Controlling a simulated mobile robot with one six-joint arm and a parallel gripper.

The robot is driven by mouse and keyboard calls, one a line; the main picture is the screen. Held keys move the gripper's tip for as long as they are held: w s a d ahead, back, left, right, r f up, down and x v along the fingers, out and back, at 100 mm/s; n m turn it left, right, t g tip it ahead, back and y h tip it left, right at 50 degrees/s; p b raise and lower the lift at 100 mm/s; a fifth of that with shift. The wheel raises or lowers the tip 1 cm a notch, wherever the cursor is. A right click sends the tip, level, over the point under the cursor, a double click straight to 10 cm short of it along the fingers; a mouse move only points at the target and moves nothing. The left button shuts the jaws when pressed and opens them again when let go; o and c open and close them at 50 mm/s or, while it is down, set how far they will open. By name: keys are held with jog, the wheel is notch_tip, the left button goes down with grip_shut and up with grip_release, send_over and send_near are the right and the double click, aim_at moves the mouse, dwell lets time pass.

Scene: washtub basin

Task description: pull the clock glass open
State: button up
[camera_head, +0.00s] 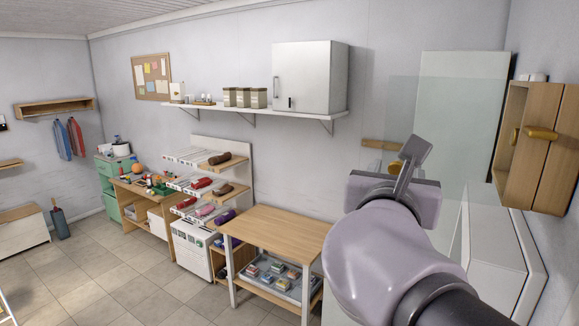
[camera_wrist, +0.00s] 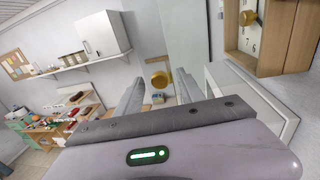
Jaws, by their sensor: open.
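The wooden clock case (camera_head: 560,150) is at the right in the head view. In the wrist view, its white dial (camera_wrist: 247,40) shows at the upper right. A faint see-through pane (camera_head: 403,105), apparently the clock glass, spreads left of the case, behind my gripper. A round golden-brown knob (camera_wrist: 159,79) shows between and beyond my fingers in the wrist view; I cannot tell how far ahead it is. My gripper (camera_wrist: 158,88) is open, with nothing held between its fingers. In the head view, my gripper (camera_head: 409,165) and arm hide the pane's lower part.
A white wall cabinet (camera_head: 310,78) stands on a shelf (camera_head: 350,113) with several tins. Below are a wooden table (camera_head: 275,230) and a rack of rolled cloths (camera_head: 222,160). White units (camera_head: 495,255) stand at the right wall.

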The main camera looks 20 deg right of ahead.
jog(key=p+v, duration=0.1)
jog(key=v, duration=1.6)
jog(key=shift+a, duration=0.25)
jog(key=shift+s, duration=0.15)
